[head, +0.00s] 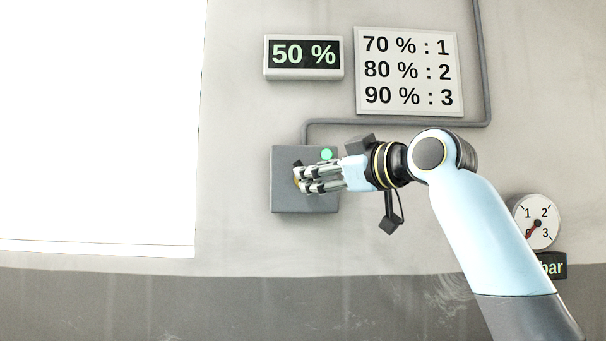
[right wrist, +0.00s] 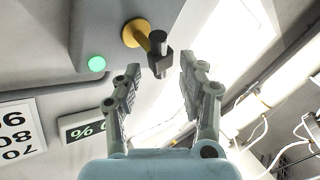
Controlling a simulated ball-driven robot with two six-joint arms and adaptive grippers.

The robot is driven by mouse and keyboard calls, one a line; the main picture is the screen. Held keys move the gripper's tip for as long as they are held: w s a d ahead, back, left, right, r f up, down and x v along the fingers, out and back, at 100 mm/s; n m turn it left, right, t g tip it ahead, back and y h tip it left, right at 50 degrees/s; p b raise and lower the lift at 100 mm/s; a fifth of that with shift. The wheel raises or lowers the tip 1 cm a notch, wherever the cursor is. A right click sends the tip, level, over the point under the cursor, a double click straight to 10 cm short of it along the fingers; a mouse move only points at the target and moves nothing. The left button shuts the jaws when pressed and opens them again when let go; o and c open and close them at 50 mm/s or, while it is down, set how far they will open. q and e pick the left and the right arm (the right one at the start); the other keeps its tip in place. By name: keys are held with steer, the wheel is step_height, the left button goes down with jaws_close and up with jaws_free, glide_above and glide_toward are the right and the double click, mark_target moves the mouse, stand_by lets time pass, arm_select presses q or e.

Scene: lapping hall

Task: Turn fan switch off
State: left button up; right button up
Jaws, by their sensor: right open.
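The fan switch is on a grey wall box (head: 290,203). In the right wrist view it is a lever (right wrist: 158,46) with a dark block-like end, standing out from a yellow round collar (right wrist: 133,33). A green lamp (head: 326,154) glows on the box; it also shows in the right wrist view (right wrist: 97,63). My right gripper (head: 300,178) is open in front of the box and hides most of the lever in the head view. In the right wrist view the lever end is just beyond the open fingertips (right wrist: 160,66), with nothing gripped. My left gripper is out of view.
A display (head: 303,57) reading 50 % and a sign (head: 409,72) pairing 70, 80 and 90 % with 1, 2 and 3 hang above. A pipe (head: 400,122) runs above the box. A round gauge (head: 535,222) labelled bar is at right, its needle near 0.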

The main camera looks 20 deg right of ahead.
steer(key=shift+x, duration=2.15)
jaws_close()
